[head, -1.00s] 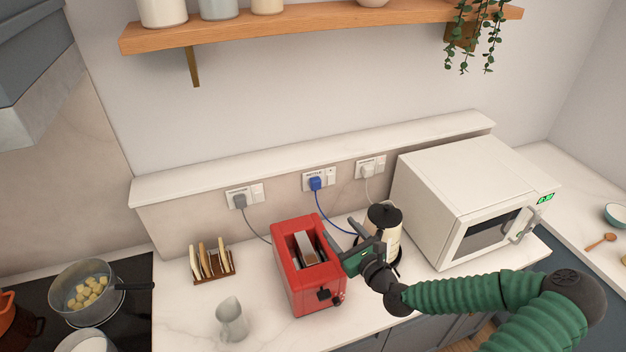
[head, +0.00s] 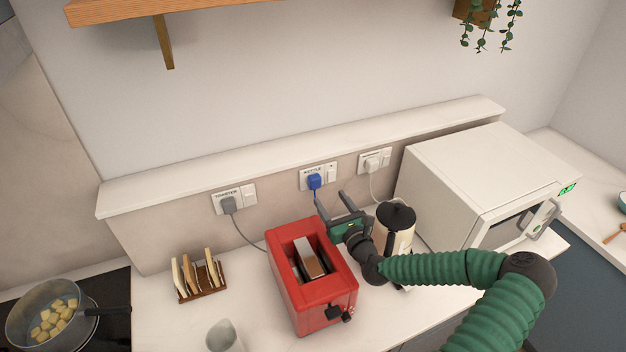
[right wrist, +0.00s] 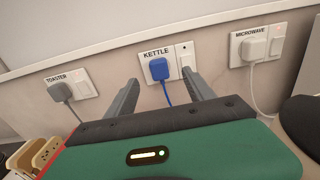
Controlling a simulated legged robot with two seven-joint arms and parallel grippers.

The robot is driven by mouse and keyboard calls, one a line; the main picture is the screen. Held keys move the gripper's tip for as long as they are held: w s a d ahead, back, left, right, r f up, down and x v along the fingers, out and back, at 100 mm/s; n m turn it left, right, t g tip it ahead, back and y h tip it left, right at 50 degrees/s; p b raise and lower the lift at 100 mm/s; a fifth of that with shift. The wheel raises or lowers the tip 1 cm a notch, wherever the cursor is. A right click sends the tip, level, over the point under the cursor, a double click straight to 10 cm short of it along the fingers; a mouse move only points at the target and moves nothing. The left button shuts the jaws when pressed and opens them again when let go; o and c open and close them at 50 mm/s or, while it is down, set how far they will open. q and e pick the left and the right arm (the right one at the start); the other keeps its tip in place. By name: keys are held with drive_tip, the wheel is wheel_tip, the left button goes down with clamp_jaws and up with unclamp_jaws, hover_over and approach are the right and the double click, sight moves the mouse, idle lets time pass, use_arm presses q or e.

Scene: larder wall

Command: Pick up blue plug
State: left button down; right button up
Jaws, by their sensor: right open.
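The blue plug (head: 314,183) sits in the middle wall socket (head: 331,173), labelled KETTLE, with a blue cord hanging from it. It also shows in the right wrist view (right wrist: 158,69), upright in its socket, framed between my fingers but farther off. My right gripper (head: 332,204) is open and empty, just below and to the right of the plug in the head view, its fingers pointing at the wall. In the right wrist view the right gripper's fingers (right wrist: 160,95) stand apart on either side of the blue cord. My left gripper is not in view.
A grey plug (head: 229,204) is in the TOASTER socket and a white plug (head: 371,164) in the MICROWAVE socket. The red toaster (head: 325,314), the kettle (head: 397,220) and the microwave (head: 455,175) crowd the counter. A ledge (head: 300,149) runs above the sockets.

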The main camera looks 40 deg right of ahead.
sight(317, 180)
drive_tip(key=x, duration=0.3)
drive_tip(key=p+x, duration=0.1)
drive_tip(key=x, duration=0.1)
drive_tip(key=shift+d+f, duration=0.1)
drive_tip(key=shift+d, duration=0.2)
drive_tip(key=w+p, duration=0.2)
drive_tip(key=w, duration=0.1)
drive_tip(key=w+r+p, duration=0.1)
drive_tip(key=shift+w+d, duration=0.15)
drive_tip(key=shift+w, duration=0.15)
drive_tip(key=shift+w+f, duration=0.2)
drive_tip(key=shift+w, duration=0.05)
drive_tip(key=shift+s+d, duration=0.1)
drive_tip(key=shift+d, duration=0.1)
drive_tip(key=c, duration=0.9)
clamp_jaws()
